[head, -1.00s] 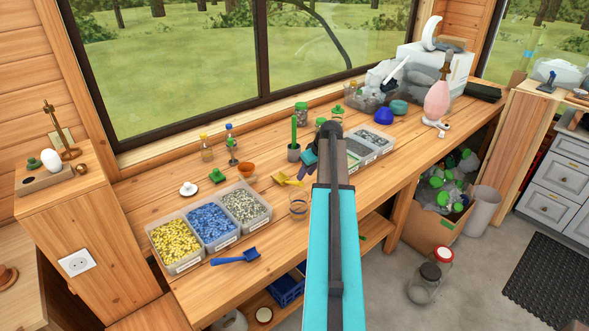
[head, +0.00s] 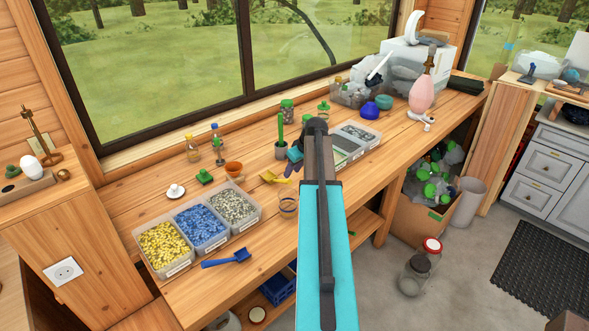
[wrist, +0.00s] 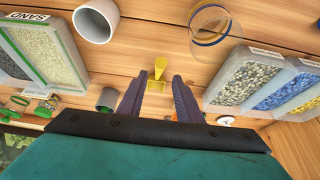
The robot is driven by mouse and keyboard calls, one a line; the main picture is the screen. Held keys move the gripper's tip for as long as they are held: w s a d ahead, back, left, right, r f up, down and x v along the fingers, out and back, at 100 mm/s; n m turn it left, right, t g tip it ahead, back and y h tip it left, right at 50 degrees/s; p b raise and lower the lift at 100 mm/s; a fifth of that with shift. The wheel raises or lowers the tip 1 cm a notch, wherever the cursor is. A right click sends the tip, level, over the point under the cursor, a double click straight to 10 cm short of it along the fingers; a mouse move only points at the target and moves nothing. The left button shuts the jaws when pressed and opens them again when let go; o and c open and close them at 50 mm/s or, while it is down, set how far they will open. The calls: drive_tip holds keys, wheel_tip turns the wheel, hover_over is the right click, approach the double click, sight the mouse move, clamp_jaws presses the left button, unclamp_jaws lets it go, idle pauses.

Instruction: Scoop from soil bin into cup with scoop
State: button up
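A yellow scoop (head: 273,177) lies on the bench; in the wrist view the yellow scoop (wrist: 158,70) shows between and just beyond my fingertips. My gripper (wrist: 158,88) is open, with two dark purple fingers and nothing held. In the head view my arm hides most of the gripper. A clear cup (head: 288,204) with a blue band stands close by; the clear cup (wrist: 211,27) is at upper right in the wrist view. A bin labelled SAND (wrist: 60,68) is at left there. I cannot make out which bin holds soil.
Bins of yellow, blue and grey pebbles (head: 187,273) stand at the bench's left, with a blue scoop (head: 226,258) in front. A grey-white cup (wrist: 97,18) is near the sand bin. More bins (head: 368,142) stand right of my arm.

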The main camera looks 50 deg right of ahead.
drive_tip(key=shift+b+x, duration=1.15)
drive_tip(key=shift+x, duration=2.7)
clamp_jaws()
drive_tip(key=shift+r+p, duration=1)
drive_tip(key=shift+r, duration=2.05)
